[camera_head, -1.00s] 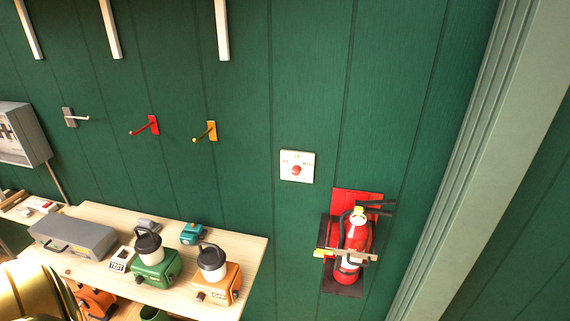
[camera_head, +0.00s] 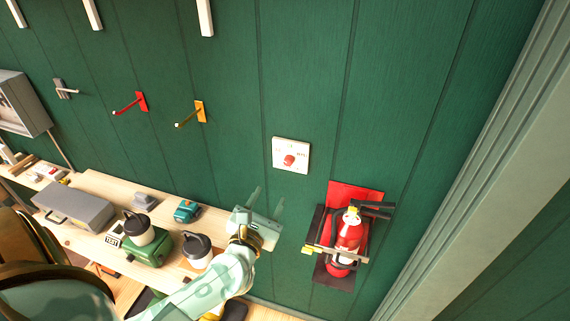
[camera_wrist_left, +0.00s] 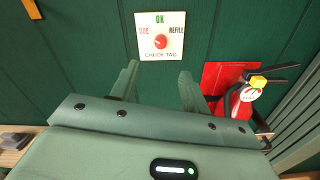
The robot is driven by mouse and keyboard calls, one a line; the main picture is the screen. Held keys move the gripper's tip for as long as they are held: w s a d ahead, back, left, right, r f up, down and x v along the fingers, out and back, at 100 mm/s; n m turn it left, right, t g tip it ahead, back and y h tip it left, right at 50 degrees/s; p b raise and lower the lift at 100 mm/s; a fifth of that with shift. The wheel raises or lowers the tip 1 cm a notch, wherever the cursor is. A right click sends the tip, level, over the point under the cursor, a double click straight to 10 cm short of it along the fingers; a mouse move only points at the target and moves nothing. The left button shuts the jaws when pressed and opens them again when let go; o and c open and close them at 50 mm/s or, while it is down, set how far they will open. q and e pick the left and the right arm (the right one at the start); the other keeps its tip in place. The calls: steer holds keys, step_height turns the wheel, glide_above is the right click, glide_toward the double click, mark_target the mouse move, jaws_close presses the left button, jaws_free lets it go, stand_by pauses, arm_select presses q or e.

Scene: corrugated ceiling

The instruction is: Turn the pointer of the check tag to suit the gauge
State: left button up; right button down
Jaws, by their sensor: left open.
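The check tag (camera_head: 291,155) is a white square plate on the green wall with a red round knob (camera_head: 289,160) in its middle. In the left wrist view the tag (camera_wrist_left: 160,24) reads DUE at left, OK at top and REFILL at right; which way the knob (camera_wrist_left: 161,41) points is unclear. The red fire extinguisher (camera_head: 348,240) hangs below and right of the tag. A small white dial (camera_wrist_left: 249,94) shows on it, too small to read. My left gripper (camera_head: 267,196) is open and empty, below and left of the tag, apart from it. My right gripper is not in view.
A wooden bench (camera_head: 95,183) at lower left holds a grey case (camera_head: 75,207), a green lantern (camera_head: 150,250) and other items. Red (camera_head: 130,104) and yellow (camera_head: 192,113) hooks stick out left of the tag. The wall around the tag is clear.

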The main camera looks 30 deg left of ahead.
mark_target(288, 163)
arm_select(q)
steer(key=x, duration=1.3)
steer(key=shift+w+d+p, duration=0.1)
steer(key=shift+w+p, duration=0.2)
steer(key=shift+w, duration=0.05)
steer(key=c, duration=1)
